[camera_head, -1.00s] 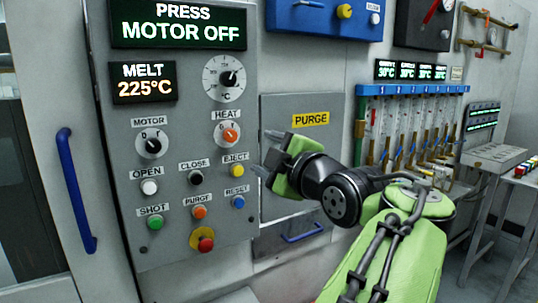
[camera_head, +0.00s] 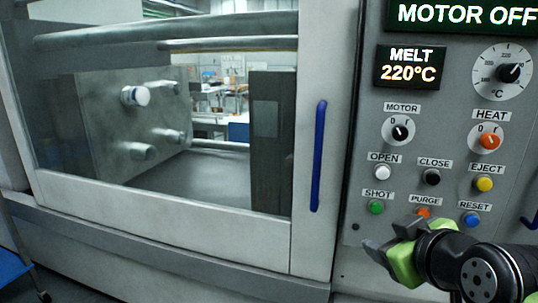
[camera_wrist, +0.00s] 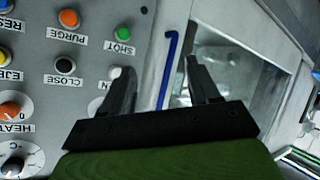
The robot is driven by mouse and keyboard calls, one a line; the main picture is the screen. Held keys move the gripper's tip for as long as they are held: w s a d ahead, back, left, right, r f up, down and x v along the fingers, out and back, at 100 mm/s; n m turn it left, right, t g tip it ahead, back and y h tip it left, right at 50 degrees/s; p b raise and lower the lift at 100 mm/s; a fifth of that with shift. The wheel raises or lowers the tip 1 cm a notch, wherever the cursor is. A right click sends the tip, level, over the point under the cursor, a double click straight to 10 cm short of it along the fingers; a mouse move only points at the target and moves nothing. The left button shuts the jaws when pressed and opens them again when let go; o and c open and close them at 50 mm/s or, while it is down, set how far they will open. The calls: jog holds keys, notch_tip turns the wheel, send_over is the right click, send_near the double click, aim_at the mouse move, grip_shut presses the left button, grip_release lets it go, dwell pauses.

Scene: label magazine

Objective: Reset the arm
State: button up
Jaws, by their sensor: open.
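My gripper (camera_head: 384,240) is open and empty, low in front of the control panel (camera_head: 367,120) in the head view. It hangs just below the orange PURGE button (camera_head: 423,213) and partly covers it, and no contact with the panel can be made out. My arm runs off to the lower right. In the wrist view my two dark fingers (camera_wrist: 160,75) stand apart with nothing between them, pointing toward the blue door handle (camera_wrist: 167,68). The panel's buttons and labels appear upside down to the left there.
A machine with a large window door (camera_head: 160,205) fills the left; its blue upright handle (camera_head: 319,157) is near the panel. The panel has a HEAT knob (camera_head: 489,141), a green SHOT button (camera_head: 376,207) and a display (camera_head: 410,67) reading MELT 220°C. A blue cart (camera_head: 12,268) stands lower left.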

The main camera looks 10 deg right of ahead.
jog(key=s+a+f+m+g+y, duration=0.25)
jog(key=s+a+f+g, duration=0.45)
jog(key=s+a+f, duration=0.65)
notch_tip(320, 180, up, 12)
jog(key=w+p, duration=0.1)
jog(key=p, duration=1.3)
jog(key=shift+w, duration=0.25)
jog(key=shift+r+m, duration=0.1)
jog(key=shift+m, duration=0.15)
